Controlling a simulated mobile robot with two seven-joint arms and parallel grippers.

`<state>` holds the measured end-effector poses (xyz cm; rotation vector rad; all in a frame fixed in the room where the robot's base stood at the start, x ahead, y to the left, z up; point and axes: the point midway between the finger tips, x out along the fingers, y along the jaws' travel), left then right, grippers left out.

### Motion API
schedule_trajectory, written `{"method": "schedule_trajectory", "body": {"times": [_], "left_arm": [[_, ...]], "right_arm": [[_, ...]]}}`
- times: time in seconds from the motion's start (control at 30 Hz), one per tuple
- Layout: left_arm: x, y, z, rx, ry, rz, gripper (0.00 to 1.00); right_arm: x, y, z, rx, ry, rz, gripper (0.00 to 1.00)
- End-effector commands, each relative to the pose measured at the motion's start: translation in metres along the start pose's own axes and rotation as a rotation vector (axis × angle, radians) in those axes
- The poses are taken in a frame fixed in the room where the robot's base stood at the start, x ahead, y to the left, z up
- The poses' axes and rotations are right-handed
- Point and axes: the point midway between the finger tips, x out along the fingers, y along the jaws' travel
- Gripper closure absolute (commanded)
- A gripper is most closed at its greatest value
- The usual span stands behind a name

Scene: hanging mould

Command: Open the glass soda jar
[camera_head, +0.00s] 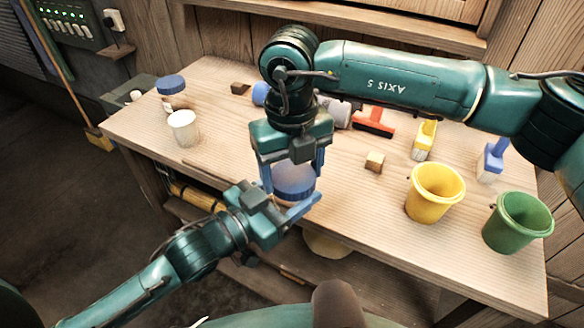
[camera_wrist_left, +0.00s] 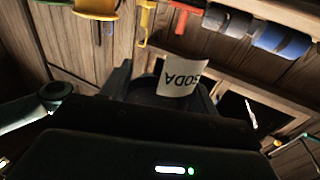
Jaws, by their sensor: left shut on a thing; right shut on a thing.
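The glass soda jar has a blue lid (camera_head: 294,180) and sits near the front edge of the table, between my two grippers. Its SODA label (camera_wrist_left: 182,76) shows upside down in the left wrist view. My left gripper (camera_head: 292,208) comes in low from the left and is shut on the jar's body. My right gripper (camera_head: 293,172) points down from above, its fingers on either side of the blue lid, and is shut on it. The lid looks seated on the jar. Most of the jar's body is hidden in the head view.
A yellow bucket (camera_head: 434,193) and a green bucket (camera_head: 517,223) stand at the right. The tabletop's left-front part is clear.

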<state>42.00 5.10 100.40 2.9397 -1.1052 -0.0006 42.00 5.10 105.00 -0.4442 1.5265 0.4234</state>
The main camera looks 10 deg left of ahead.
Motion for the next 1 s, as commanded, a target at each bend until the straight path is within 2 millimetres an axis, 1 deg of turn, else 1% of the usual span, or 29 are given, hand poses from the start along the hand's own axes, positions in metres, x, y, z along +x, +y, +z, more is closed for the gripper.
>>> {"method": "schedule_trajectory", "body": {"times": [0.03, 0.67, 1.0], "left_arm": [[0.001, 0.004, -0.001, -0.003, 0.003, 0.007, 1.0], [0.001, 0.003, 0.0, -0.003, 0.001, 0.005, 1.0], [0.0, 0.002, 0.002, -0.003, -0.004, 0.003, 1.0]], "right_arm": [[-0.002, 0.007, 0.0, -0.037, -0.007, 0.017, 0.59], [-0.002, 0.005, 0.0, -0.029, -0.005, 0.012, 0.59], [-0.013, 0.005, 0.0, -0.029, -0.006, 0.012, 0.59]]}}
